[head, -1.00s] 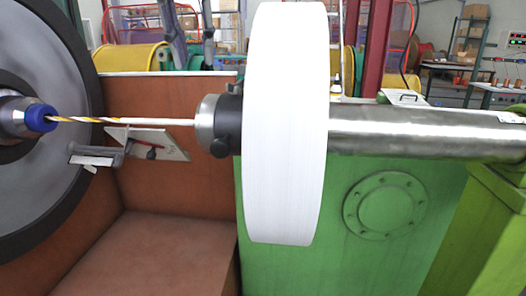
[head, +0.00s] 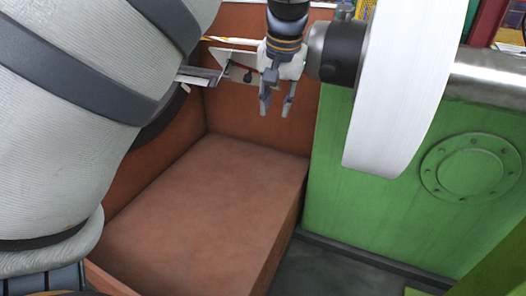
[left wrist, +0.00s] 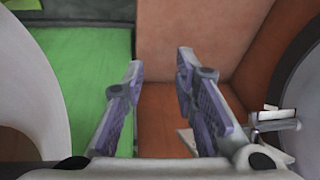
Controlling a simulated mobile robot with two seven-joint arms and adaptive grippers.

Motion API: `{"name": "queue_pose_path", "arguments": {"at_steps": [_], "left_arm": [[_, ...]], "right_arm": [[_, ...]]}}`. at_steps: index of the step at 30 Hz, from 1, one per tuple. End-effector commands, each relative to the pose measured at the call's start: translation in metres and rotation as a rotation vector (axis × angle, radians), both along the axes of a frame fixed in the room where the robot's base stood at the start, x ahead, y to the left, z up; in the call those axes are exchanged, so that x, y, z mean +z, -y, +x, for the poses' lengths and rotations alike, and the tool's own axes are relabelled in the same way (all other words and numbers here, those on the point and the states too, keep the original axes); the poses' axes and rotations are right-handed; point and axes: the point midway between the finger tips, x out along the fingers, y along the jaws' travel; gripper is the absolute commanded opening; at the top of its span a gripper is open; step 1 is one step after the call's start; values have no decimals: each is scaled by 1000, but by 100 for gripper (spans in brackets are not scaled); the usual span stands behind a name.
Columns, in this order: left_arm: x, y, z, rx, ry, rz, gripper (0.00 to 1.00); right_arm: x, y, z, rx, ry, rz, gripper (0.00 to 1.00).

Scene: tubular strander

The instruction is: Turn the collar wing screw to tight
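The dark collar (head: 342,52) sits on the shaft beside the white disc, behind a steel end piece (head: 316,50). A small grey knob (head: 345,12) stands on top of the collar; I cannot tell whether it is the wing screw. My left gripper (head: 277,108) is just left of the collar, fingers pointing down, parted and empty. In the left wrist view the left gripper (left wrist: 160,62) shows two separated fingers with nothing between them. The collar is not clearly visible there. My right gripper is not in view.
The large white disc (head: 405,80) is close right of the collar. A grey bracket (head: 200,76) and pale plate stand left of the gripper, before the dark-rimmed wheel. Below is an orange-brown ledge (head: 215,190); a green panel (head: 400,215) is at right.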

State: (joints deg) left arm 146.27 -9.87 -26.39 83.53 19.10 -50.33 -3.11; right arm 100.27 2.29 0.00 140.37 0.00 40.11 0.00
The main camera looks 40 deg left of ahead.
Motion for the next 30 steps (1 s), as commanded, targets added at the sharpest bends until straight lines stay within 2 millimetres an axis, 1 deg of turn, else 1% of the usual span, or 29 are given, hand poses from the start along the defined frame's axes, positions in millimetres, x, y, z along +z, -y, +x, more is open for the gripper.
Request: {"name": "queue_pose_path", "arguments": {"at_steps": [1,3,9,12,15,20,30], "left_arm": [[-12,-1,-3,0,-12,2,27],[-30,-3,-7,-5,-24,8,27],[-78,-6,-21,-18,-58,22,27],[-96,-6,-28,-25,-69,28,27],[-109,-6,-34,-31,-79,30,27],[-116,-7,-37,-35,-83,33,27],[-116,-7,-37,-35,-83,33,27]], "right_arm": [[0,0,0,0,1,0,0],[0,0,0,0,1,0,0],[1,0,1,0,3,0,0],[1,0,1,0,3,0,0],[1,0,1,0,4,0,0],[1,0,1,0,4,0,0],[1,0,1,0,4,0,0]]}}
